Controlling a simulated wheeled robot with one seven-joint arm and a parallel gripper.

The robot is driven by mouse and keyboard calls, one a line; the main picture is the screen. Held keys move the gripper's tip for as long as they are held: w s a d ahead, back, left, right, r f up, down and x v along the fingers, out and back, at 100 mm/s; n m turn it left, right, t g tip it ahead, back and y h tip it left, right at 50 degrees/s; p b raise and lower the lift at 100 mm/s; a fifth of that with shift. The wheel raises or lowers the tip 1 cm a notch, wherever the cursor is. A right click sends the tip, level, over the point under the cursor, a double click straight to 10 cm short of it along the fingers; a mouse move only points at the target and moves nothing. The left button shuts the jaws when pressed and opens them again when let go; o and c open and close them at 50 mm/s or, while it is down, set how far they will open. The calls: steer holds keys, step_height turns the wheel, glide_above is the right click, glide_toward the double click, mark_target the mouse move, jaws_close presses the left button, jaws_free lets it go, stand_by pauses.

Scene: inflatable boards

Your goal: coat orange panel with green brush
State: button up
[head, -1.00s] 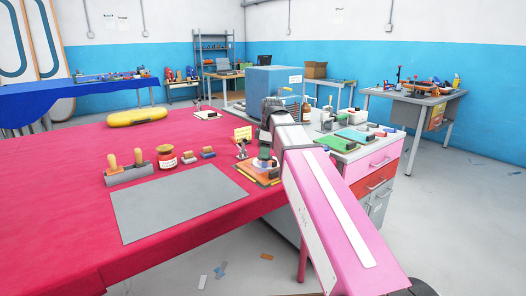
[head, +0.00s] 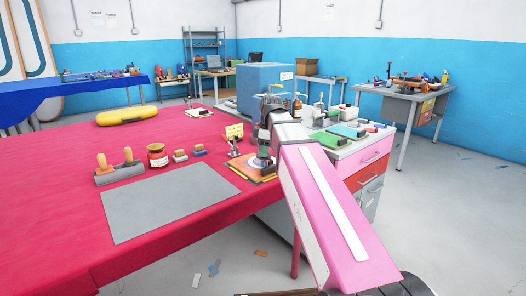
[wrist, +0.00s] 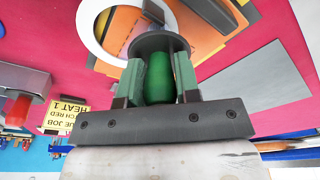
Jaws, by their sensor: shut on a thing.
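The green brush (wrist: 158,80) stands in the jaws of my gripper (wrist: 158,70), its green handle between the two fingers and a dark round flange beyond. In the head view my gripper (head: 264,138) is over the orange panel (head: 248,170), at the right edge of the pink table. The orange panel also shows in the wrist view (wrist: 202,42), partly hidden behind the brush and fingers. A pale ring (wrist: 88,28) lies around part of the orange area. The bristles are hidden, so I cannot tell whether they touch the panel.
A grey mat (head: 165,200) lies on the pink table (head: 45,215). Behind it are a rack with wooden handles (head: 118,174), a red-brown jar (head: 157,155) and small blocks. A yellow sign (head: 234,131) stands close behind the panel. A cabinet (head: 362,160) with boards stands at right.

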steer(key=shift+w+a+r, duration=0.1)
steer(key=shift+w+a, duration=0.35)
steer(key=shift+w, duration=0.2)
steer(key=shift+w+a, duration=0.4)
steer(key=shift+w, duration=0.2)
glide_above(250, 158)
steer(key=shift+w+f, duration=0.2)
step_height(250, 158, up, 6)
stand_by(0.9)
steer(key=shift+r, duration=0.1)
step_height(250, 158, up, 3)
steer(key=shift+f, duration=0.1)
stand_by(0.4)
stand_by(0.5)
